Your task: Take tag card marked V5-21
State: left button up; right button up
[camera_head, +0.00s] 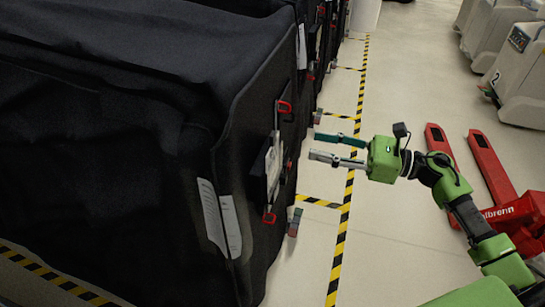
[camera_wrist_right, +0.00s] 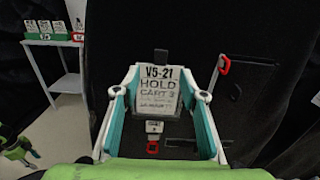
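The tag card marked V5-21 (camera_wrist_right: 158,90) is white, with "HOLD CART 3" below the number. It is upright on the dark side of a black-covered cart (camera_head: 140,150), framed between my right fingers in the wrist view. My right gripper (camera_head: 316,146) is open and level in the head view, its fingertips pointing left at the cart's side with a gap between. In the wrist view, the right gripper (camera_wrist_right: 160,98) has a finger on each side of the card. My left gripper does not show clearly in either view.
Red latches (camera_head: 284,106) stick out from the cart's side. White paper sheets (camera_head: 220,217) hang at its corner. A small table (camera_wrist_right: 65,85) with a green card holder (camera_wrist_right: 45,37) stands left in the wrist view. A red pallet truck (camera_head: 505,213) is at right.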

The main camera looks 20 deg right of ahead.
aim_at(275, 135)
jog(key=p+x, duration=0.2)
jog(key=x, duration=0.4)
jog(key=shift+w+a+r, duration=0.1)
jog(key=shift+w, duration=0.3)
jog(key=shift+w+a, duration=0.15)
jog(key=shift+a, duration=0.15)
jog(key=shift+w+a+r+p, duration=0.1)
jog(key=shift+w+a+p, duration=0.1)
jog(key=shift+a+p, duration=0.3)
jog(key=p+x, duration=0.3)
jog(key=x, duration=0.1)
jog(key=shift+w+a, duration=0.15)
jog(key=shift+a, duration=0.05)
jog(key=c, duration=1.1)
